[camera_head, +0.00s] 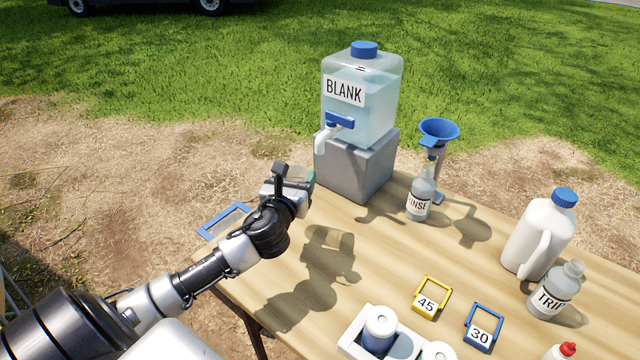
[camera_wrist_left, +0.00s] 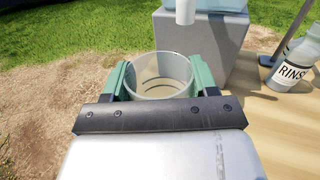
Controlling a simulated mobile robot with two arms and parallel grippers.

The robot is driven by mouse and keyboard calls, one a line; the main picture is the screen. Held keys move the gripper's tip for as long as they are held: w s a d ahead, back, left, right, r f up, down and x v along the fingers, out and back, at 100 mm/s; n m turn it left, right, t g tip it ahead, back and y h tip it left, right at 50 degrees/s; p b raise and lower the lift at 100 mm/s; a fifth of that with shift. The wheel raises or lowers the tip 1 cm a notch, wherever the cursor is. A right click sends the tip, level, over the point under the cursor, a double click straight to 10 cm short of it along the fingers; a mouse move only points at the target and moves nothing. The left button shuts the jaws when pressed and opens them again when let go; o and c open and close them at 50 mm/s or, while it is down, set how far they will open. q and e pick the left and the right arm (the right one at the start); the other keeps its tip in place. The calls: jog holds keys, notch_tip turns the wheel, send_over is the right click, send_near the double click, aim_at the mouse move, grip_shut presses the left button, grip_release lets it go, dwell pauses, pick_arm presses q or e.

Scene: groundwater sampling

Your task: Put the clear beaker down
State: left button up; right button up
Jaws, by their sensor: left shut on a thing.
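The clear beaker (camera_wrist_left: 160,77) is between the green fingers of my left gripper (camera_wrist_left: 160,82) in the left wrist view. The gripper is shut on it, one finger at each side, and the beaker's open rim faces up. In the head view my left gripper (camera_head: 296,182) is at the table's left side, in front of the grey block, and the arm mostly hides the beaker. A shadow of the gripper falls on the table to its right. I cannot tell how far the beaker's base is from the table. My right gripper is not in view.
The BLANK container (camera_head: 374,108) with its tap stands on a grey block (camera_head: 358,168) just behind. A blue frame (camera_head: 224,222) lies at the table's left edge. The RINSE bottle (camera_head: 421,194), blue funnel (camera_head: 439,130), white jug (camera_head: 538,240), TRIP bottle (camera_head: 556,292) and frames 45 (camera_head: 432,296) and 30 (camera_head: 483,326) stand right.

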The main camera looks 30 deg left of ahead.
pick_arm(q)
jog(key=w, duration=0.8)
jog(key=f+b, duration=0.1)
jog(key=f, duration=0.1)
jog(key=f+b, duration=0.1)
jog(key=f, duration=0.4)
jog(key=shift+d+b, duration=0.35)
jog(key=shift+b, duration=0.05)
jog(key=shift+w+f, duration=0.1)
jog(key=shift+w, duration=0.1)
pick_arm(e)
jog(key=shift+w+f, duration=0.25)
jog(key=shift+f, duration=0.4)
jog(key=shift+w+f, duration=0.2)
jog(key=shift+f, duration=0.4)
pick_arm(q)
jog(key=o, duration=1)
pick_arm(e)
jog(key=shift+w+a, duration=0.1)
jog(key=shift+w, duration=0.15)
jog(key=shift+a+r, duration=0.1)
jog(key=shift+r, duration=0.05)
